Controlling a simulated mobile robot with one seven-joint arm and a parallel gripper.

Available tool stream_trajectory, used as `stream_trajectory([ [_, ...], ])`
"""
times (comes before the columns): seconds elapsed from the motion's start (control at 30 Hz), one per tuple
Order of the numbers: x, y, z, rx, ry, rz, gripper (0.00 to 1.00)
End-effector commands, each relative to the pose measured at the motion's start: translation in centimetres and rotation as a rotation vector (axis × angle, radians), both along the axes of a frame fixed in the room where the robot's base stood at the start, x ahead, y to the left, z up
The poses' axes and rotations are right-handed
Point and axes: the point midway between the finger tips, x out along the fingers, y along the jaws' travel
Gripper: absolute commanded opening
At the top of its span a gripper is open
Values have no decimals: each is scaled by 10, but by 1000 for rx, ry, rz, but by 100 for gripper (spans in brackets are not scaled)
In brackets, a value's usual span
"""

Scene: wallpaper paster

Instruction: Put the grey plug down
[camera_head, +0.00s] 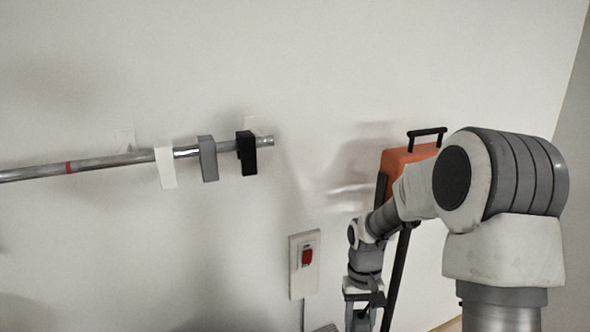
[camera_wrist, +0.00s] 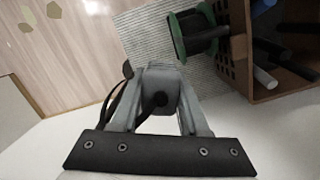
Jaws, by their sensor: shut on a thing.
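The grey plug (camera_wrist: 161,88) sits between the two grey fingers of my gripper (camera_wrist: 161,74) in the wrist view. The fingers are shut on its sides. A black cable (camera_wrist: 116,95) shows at the left of the plug. A dark round end shows on the plug's near face. In the head view my gripper (camera_head: 363,312) is low at the bottom edge, beside the wall, and its tips are cut off. The plug cannot be made out there.
A ridged grey mat (camera_wrist: 153,38) lies beyond the plug. On the right are a green-flanged reel (camera_wrist: 177,37) and a brown crate (camera_wrist: 238,62) holding dark rolls.

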Motion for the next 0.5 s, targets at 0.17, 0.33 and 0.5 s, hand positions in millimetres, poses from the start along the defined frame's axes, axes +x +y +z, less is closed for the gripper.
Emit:
stream_trajectory([
  [0.17,-5,1,16,3,0,1,0],
  [0.33,-8,1,19,4,1,1,0],
  [0.5,-8,2,19,5,-1,2,0],
])
